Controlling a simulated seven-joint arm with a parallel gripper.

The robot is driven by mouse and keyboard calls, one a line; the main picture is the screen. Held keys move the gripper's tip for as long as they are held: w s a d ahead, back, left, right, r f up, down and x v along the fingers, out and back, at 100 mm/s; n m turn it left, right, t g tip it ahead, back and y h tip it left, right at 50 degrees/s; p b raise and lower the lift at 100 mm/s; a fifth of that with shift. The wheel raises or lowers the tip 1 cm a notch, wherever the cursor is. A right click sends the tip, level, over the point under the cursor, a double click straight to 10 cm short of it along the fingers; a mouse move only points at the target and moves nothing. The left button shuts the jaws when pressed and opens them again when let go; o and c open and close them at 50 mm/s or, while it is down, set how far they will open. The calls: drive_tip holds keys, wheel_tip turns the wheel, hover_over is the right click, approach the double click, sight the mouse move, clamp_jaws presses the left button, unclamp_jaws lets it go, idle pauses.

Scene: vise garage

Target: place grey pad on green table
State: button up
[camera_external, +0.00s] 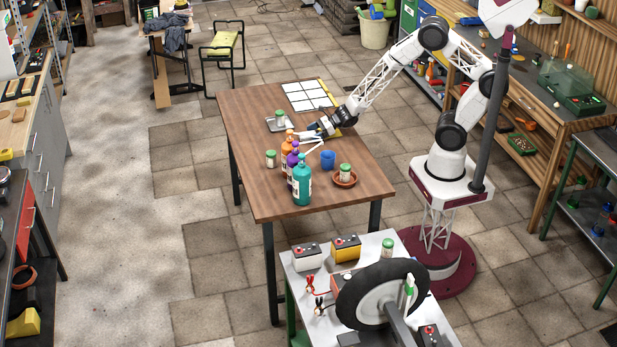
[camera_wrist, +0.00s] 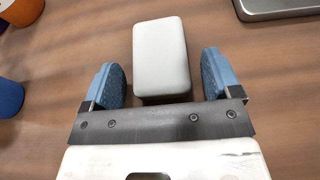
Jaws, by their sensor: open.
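The grey pad (camera_wrist: 160,50), a pale block with rounded edges, lies on the brown wooden table (camera_external: 258,198). In the wrist view it sits between the two blue fingers of my gripper (camera_wrist: 161,72), with a gap on each side. My gripper is open and holds nothing. In the external view my gripper (camera_external: 309,141) is low over the wooden table, behind the bottles; I cannot make out the pad there. A table with a light grey top (camera_external: 297,277) and green legs stands at the front, and it looks like the green table.
Orange, purple and teal (camera_external: 302,182) bottles stand close to my gripper. A blue cup (camera_external: 328,160), a brown saucer with a jar (camera_external: 345,171) and a metal tray (camera_external: 270,124) are nearby. The front table holds batteries (camera_external: 307,256) and a wheel (camera_external: 382,295); its left front looks freer.

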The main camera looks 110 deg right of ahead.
sight(313, 133)
drive_tip(key=shift+r, duration=0.1)
drive_tip(key=v, duration=0.4)
drive_tip(key=shift+s+r, duration=0.15)
drive_tip(key=shift+s, duration=0.2)
wheel_tip(313, 133, up, 7)
drive_tip(key=shift+s, duration=0.15)
idle(0.3)
